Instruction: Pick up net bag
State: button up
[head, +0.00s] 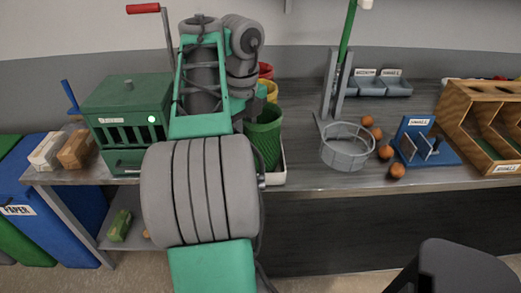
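I cannot make out a net bag for certain in the head view. A small green bundle (120,225) lies on the lower shelf at the left, too small to tell what it is. Several loose orange balls or fruits (397,171) lie on the worktop around a grey round basket (347,150). My arm stands in the middle of the view, and its wrist bends down behind the upper links. My gripper's fingers are hidden behind the arm, near the green bin (264,135).
The worktop (300,171) holds a green slotted box (128,110) at the left, a blue stand (426,146) and a wooden divided rack (485,125) at the right. Grey trays (370,86) stand at the back. A blue paper bin (55,205) stands at far left.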

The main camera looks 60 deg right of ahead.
grip_shut()
dwell(1.2)
